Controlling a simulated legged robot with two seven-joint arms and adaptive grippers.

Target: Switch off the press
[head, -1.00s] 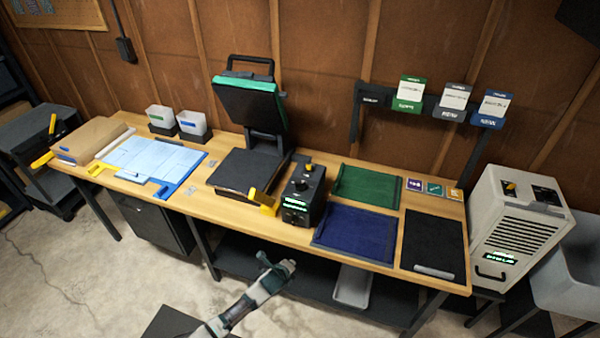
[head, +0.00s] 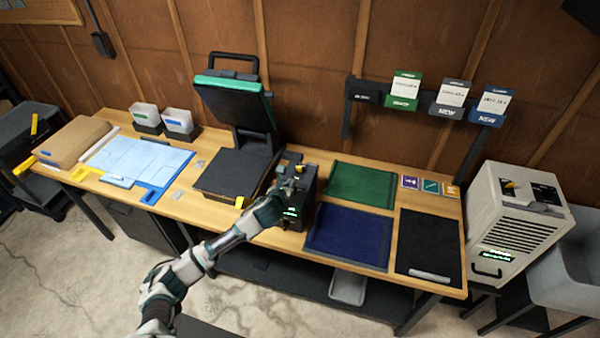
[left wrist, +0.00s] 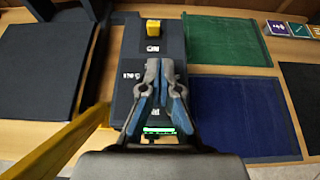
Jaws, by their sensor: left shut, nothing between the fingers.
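The heat press (head: 238,110) stands on the workbench with its green-edged upper plate raised over a dark lower bed (head: 233,172). Its black control box (head: 305,186) is at the bed's right, with a yellow switch on top and a lit green display. The yellow switch (left wrist: 153,28) shows in the left wrist view, beyond my fingertips. My left gripper (head: 287,190) is shut and empty, above the box. In the left wrist view its closed fingers (left wrist: 160,75) cover part of the box's top face. I cannot tell whether they touch it. My right gripper is not in view.
A green mat (head: 361,185), a blue mat (head: 349,236) and a black mat (head: 429,243) lie right of the box. A yellow handle (left wrist: 62,140) is close at left in the wrist view. A grey machine (head: 517,222) stands at the right.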

